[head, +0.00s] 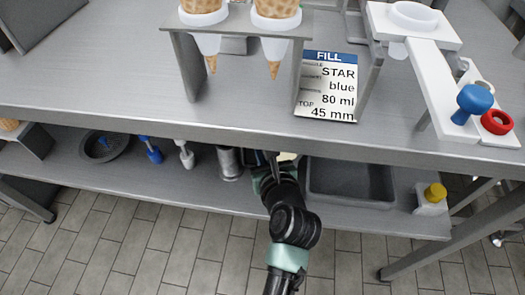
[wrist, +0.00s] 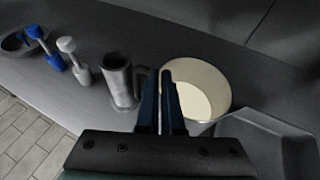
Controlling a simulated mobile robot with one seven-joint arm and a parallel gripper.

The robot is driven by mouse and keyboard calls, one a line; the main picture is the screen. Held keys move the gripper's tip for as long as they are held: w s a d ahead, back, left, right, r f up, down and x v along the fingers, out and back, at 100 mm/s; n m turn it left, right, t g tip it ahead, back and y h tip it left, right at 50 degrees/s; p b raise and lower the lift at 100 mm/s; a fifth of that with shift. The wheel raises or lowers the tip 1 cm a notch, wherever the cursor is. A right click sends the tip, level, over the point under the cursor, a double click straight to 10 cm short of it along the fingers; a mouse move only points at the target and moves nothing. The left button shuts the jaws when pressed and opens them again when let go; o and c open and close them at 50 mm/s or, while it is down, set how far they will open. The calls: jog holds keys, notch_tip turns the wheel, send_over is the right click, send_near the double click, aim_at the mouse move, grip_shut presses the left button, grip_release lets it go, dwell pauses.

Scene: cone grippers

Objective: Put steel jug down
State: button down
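The steel jug (wrist: 120,84) is a grey metal cylinder with an open top. It stands upright on the lower shelf, left of my gripper (wrist: 160,72) in the wrist view, with its handle on the side towards my fingers. In the head view the jug (head: 229,163) is just left of my gripper (head: 272,157), under the counter's front edge. My fingers are close together with a narrow gap. The left finger overlaps the handle in the picture, and I cannot tell whether the handle is between the fingers.
A cream round tub (wrist: 207,84) stands right behind my fingers. A grey tray (head: 350,182) is to the right. A white tool (head: 186,154), a blue tool (head: 150,150) and a dark bowl (head: 104,146) are to the left. The counter (head: 110,75) overhangs the shelf.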

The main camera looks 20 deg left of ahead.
jog(key=shift+w+a+f+b, duration=0.1)
jog(key=shift+w+f+b, duration=0.45)
jog(key=shift+b, duration=0.1)
jog(key=shift+s, duration=0.1)
jog(key=c, duration=1.3)
grip_release()
jog(key=shift+f, duration=0.2)
jog(key=shift+o, duration=1.1)
jog(key=shift+s+r, duration=0.1)
jog(key=shift+s, duration=0.05)
jog(key=p+v, duration=0.4)
jog(key=v, duration=0.8)
